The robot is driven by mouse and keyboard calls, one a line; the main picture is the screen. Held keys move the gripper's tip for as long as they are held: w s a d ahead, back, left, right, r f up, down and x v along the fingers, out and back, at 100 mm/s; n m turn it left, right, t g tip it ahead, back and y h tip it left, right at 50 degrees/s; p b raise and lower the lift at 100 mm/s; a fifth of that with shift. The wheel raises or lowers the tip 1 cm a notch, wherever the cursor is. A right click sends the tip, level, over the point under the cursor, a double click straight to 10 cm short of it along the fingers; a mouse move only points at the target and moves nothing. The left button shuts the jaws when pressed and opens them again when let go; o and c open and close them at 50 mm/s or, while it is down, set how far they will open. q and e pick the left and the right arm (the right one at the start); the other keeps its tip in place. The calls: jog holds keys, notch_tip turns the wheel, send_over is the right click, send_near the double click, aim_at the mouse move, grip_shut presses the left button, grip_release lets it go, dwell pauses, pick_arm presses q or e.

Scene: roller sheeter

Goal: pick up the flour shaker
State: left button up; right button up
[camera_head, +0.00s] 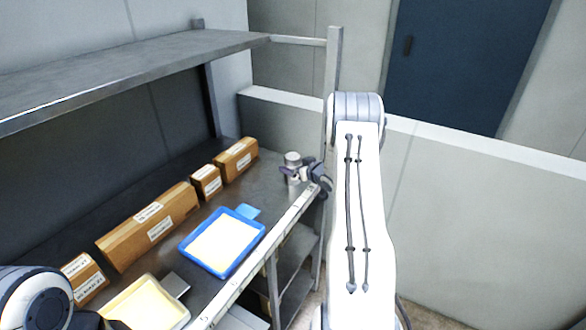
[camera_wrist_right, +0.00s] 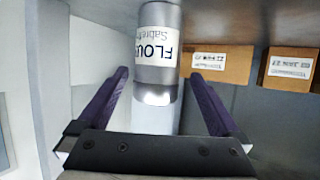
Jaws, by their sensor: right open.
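The flour shaker (camera_head: 293,160) is a small grey metal cylinder standing at the far right end of the shelf in the head view. My right gripper (camera_head: 298,174) is at the shaker. In the wrist view its two purple fingers (camera_wrist_right: 157,88) are apart, one on each side of the shaker, with gaps between. Part of the shaker is hidden behind the gripper in the head view. My left gripper cannot be made out; only part of my left arm shows at lower left.
Several cardboard boxes (camera_head: 150,228) line the back of the metal shelf (camera_head: 190,283). A blue tray (camera_head: 262,232) and a cream tray (camera_head: 187,318) lie in front of them. An upper shelf (camera_head: 130,65) hangs above. A metal post (camera_head: 333,60) stands near my right arm.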

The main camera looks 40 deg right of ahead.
jog(key=shift+p+x, duration=0.85)
jog(key=shift+x, duration=2.1)
jog(key=shift+d+f, duration=0.1)
jog(key=shift+d, duration=0.1)
jog(key=c, duration=1.6)
